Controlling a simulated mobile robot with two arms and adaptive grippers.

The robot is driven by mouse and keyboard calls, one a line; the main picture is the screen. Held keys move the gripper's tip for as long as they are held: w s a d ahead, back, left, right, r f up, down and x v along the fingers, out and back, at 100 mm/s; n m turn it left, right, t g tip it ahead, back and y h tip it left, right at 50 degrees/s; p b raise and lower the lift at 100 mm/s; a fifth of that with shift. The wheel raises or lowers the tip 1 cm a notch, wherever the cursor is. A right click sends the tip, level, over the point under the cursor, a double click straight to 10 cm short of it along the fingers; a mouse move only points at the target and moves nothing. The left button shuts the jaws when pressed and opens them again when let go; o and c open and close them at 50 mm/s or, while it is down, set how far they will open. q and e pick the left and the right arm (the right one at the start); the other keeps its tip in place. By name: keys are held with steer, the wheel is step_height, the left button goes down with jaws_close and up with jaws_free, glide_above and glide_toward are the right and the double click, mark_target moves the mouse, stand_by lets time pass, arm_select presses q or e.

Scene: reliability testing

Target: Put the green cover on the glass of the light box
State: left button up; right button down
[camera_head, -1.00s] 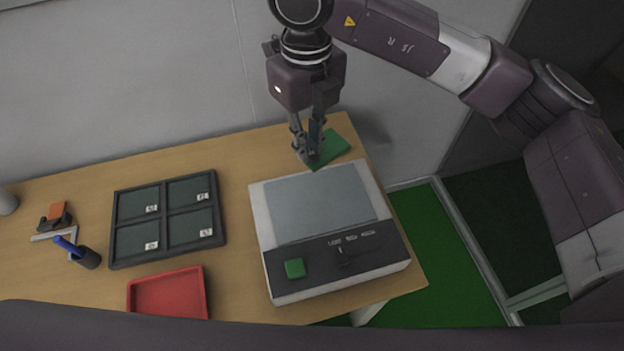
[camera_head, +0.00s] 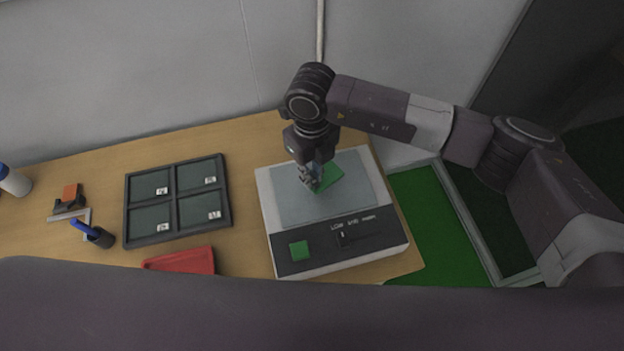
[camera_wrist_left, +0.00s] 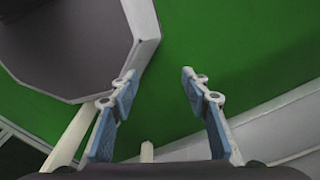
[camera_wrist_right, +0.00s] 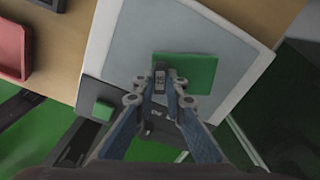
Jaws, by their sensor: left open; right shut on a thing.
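The light box (camera_head: 290,263) stands at the right end of the table, with a pale glass (camera_head: 287,207) on top and a dark control panel with a green button (camera_head: 299,250). My right gripper (camera_head: 312,184) is over the glass, shut on the green cover (camera_head: 329,178). In the right wrist view the green cover (camera_wrist_right: 200,72) lies flat over the glass (camera_wrist_right: 135,40), between and beyond the fingertips (camera_wrist_right: 167,80). I cannot tell whether it touches the glass. My left gripper (camera_wrist_left: 157,78) is open and empty in its own wrist view, above a green floor.
A dark tray with four compartments (camera_head: 127,215) lies left of the light box.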

step_height(320, 180, down, 4)
steer(key=shift+r+p, duration=0.15)
steer(key=shift+p, duration=0.3)
steer(key=shift+f, duration=0.2)
steer(key=c, duration=2)
jaws_free()
arm_select(q)
steer(key=shift+s+a+r, duration=0.25)
steer(key=shift+s+r, duration=0.05)
steer(key=shift+s, duration=0.25)
arm_select(e)
steer(key=shift+r, duration=0.1)
steer(key=shift+r, duration=0.15)
step_height(320, 180, up, 10)
steer(key=b, duration=0.3)
steer(key=shift+r, duration=0.25)
arm_select(q)
steer(key=shift+w+f, duration=0.1)
steer(key=shift+f, duration=1.25)
arm_select(e)
steer(key=shift+r, duration=0.7)
